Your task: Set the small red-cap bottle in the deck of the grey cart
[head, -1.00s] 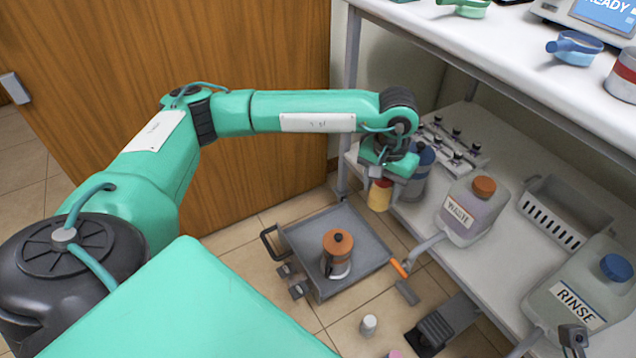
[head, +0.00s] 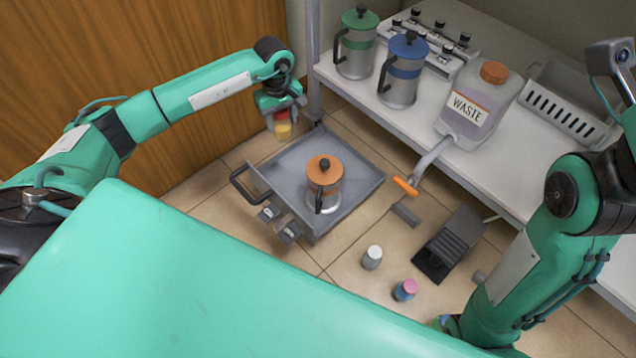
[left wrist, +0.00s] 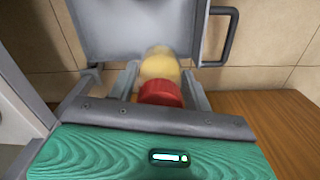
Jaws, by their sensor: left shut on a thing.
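The small red-cap bottle (head: 283,127) has a yellow body and a red cap. My left gripper (head: 281,114) is shut on it and holds it in the air, beyond the far left edge of the grey cart's deck (head: 290,165). In the left wrist view the bottle (left wrist: 161,80) sits between the fingers, with the cart deck (left wrist: 125,25) ahead of it. An orange-lidded press pot (head: 324,185) stands on the deck. My right arm shows at the right, but its gripper is not clearly visible.
The deck's far left part is bare. The cart's handle (head: 245,185) is at its left. A white-capped bottle (head: 372,257), a pink-capped bottle (head: 405,289) and a black pedal (head: 450,243) are on the floor. The shelf holds green (head: 357,45) and blue (head: 403,72) press pots and a waste jug (head: 476,105).

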